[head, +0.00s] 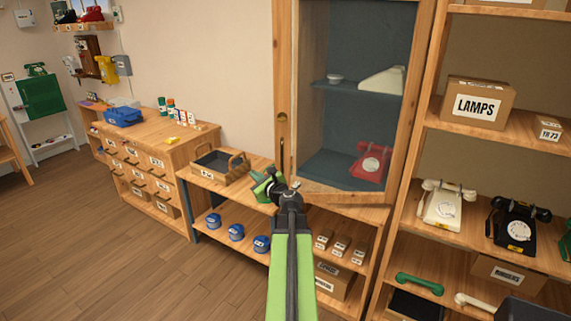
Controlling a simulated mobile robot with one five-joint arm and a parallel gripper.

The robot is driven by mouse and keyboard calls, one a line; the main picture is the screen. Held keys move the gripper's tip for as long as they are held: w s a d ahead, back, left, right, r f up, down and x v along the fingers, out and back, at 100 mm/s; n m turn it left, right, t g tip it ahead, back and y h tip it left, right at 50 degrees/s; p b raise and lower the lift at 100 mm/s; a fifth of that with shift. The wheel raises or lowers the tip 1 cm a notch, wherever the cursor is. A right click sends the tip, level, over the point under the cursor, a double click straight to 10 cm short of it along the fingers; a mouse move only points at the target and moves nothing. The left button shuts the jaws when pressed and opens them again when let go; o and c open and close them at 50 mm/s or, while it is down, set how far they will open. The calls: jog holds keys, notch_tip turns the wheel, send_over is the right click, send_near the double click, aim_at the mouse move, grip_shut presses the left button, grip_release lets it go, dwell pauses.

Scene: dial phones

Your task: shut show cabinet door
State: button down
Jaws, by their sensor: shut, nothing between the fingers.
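The show cabinet (327,120) stands upright right of the middle, with a wooden frame and dark blue inside. Its wood-framed door (406,110) seems to have a clear pane and to stand a little out from the cabinet; how far is hard to tell. A dark upright handle (282,150) is on the left stile, below a round brass-coloured spot. A red dial phone (370,163) sits on the cabinet floor, and a pale object (383,81) on the shelf above.
A low wooden bench (210,178) with a dark-lined wooden tray (217,164) is left of the cabinet. A drawer unit (150,150) stands further left. A tall shelf (415,195) with phones and boxes is close on the right. Floor (120,265) is clear at lower left.

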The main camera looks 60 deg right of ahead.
aim_at(286, 152)
jog(key=s+d+r+m+g+h, duration=0.2)
jog(key=s+d+m+h, duration=0.3)
jog(key=s+d+m, duration=0.45)
jog(key=shift+n, duration=0.85)
jog(key=x, duration=0.8)
jog(key=s+d+x, duration=0.1)
jog(key=x, duration=0.4)
jog(key=shift+d+f+b, duration=0.1)
jog(key=shift+f+b, duration=0.1)
jog(key=shift+b, duration=0.1)
